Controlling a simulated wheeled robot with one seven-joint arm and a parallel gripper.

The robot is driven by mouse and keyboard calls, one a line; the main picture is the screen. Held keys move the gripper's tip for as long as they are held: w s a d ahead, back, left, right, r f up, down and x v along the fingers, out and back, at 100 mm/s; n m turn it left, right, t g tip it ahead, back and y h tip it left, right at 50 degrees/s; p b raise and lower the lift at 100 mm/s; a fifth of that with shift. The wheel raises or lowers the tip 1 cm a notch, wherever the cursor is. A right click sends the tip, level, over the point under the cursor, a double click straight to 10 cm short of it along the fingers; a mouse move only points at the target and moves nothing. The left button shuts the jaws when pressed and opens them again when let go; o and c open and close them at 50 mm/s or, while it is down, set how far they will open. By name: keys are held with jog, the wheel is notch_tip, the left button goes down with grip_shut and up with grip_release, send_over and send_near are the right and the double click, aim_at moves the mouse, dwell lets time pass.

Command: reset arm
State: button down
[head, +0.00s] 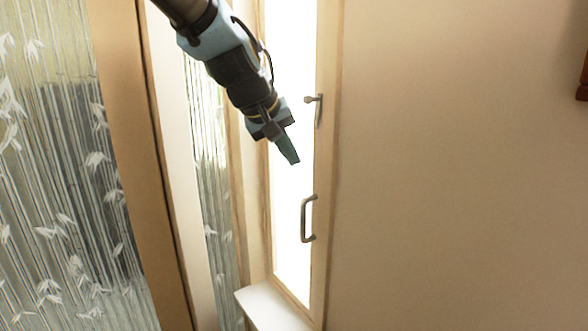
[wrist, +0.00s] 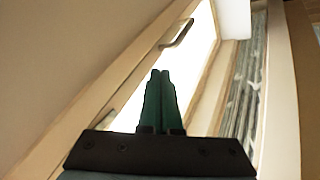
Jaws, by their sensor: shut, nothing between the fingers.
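My gripper (head: 290,150) hangs at the end of my arm in the upper middle of the head view. Its fingers point down and to the right, in front of the bright narrow window. In the wrist view my gripper (wrist: 160,75) shows two dark green fingers side by side, shut with nothing between them. In the head view it appears apart from the window's lever handle (head: 318,110) and above the pull handle (head: 304,220). One handle (wrist: 178,34) also shows in the wrist view, beyond the fingertips.
The window has a light wooden frame (head: 325,180) and a white sill (head: 268,308). Glass panels with a bamboo pattern (head: 60,190) stand on the left, beside a wooden post (head: 135,150). A bare beige wall (head: 460,180) fills the right. A dark red-brown object (head: 582,80) shows at the right edge.

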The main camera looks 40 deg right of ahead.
jog(key=shift+s+v, duration=0.15)
jog(key=shift+v, duration=0.5)
jog(key=shift+s+v, duration=0.15)
jog(key=shift+v, duration=0.5)
jog(key=w+a+f+n+y, duration=0.1)
jog(key=w+a+f, duration=0.3)
jog(key=a, duration=0.4)
jog(key=w+a+f+n+t+y, duration=0.15)
jog(key=w+a+f, duration=0.25)
jog(key=a, duration=0.4)
jog(key=w+a+f+n+y, duration=0.1)
jog(key=w+a+f+y, duration=0.2)
jog(key=a, duration=0.5)
jog(key=s+a+f+n, duration=0.1)
jog(key=a+f, duration=0.3)
jog(key=a, duration=0.6)
jog(key=s+a+f+g+y, duration=0.1)
jog(key=s+a+f, duration=0.2)
jog(key=a, duration=0.7)
jog(key=shift+f+n, duration=0.35)
jog(key=shift+f, duration=0.1)
jog(key=shift+d+g+y, duration=0.1)
jog(key=shift+g+y, duration=0.15)
